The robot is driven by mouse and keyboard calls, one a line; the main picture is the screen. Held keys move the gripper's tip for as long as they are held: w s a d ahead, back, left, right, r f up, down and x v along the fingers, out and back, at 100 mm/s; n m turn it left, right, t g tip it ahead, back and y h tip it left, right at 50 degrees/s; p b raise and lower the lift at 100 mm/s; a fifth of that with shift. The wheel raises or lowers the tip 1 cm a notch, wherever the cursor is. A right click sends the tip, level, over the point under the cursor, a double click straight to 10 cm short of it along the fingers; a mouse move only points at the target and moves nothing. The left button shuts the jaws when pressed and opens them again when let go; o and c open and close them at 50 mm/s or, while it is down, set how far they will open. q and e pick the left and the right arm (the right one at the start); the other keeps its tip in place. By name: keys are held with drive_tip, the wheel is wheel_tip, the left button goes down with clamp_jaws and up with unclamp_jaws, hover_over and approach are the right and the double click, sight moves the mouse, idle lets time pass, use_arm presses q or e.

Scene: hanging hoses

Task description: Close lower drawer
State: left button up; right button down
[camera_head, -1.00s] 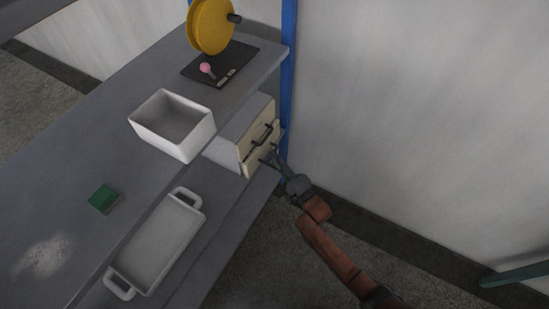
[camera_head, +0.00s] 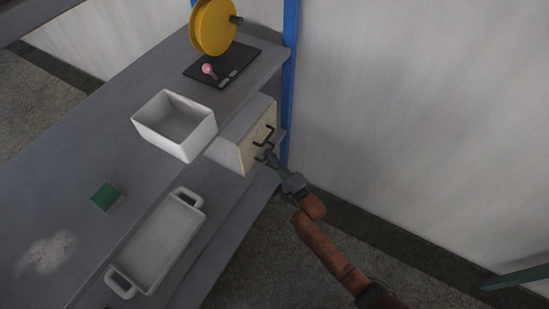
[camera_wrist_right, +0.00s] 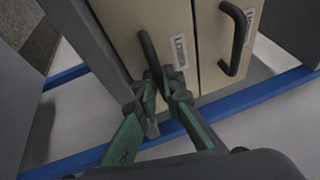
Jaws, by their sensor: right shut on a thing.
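The cream drawer unit (camera_head: 239,140) stands under the right end of the bench, with two black handles on its front. My right gripper (camera_head: 268,158) is at the lower handle, its arm coming from the lower right. In the right wrist view, my right gripper (camera_wrist_right: 163,88) is shut on the black handle of the lower drawer (camera_wrist_right: 128,35), the left front in that picture. The upper drawer (camera_wrist_right: 212,40) is beside it with a free handle (camera_wrist_right: 237,40). The two fronts look about level. My left gripper is out of view.
A white bin (camera_head: 174,154), a green block (camera_head: 105,196) and a black plate (camera_head: 210,74) with a pink-tipped item are on the bench. A yellow wheel (camera_head: 213,27) stands behind. A white tray (camera_head: 158,243) sits lower. A blue post (camera_head: 290,70) is right of the drawers.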

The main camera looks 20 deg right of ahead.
drive_tip(key=shift+w+a, duration=0.1)
drive_tip(key=c, duration=2.3)
unclamp_jaws()
drive_tip(key=shift+w+a, duration=0.1)
drive_tip(key=shift+a, duration=0.05)
drive_tip(key=shift+o, duration=1.3)
drive_tip(key=v, duration=1.2)
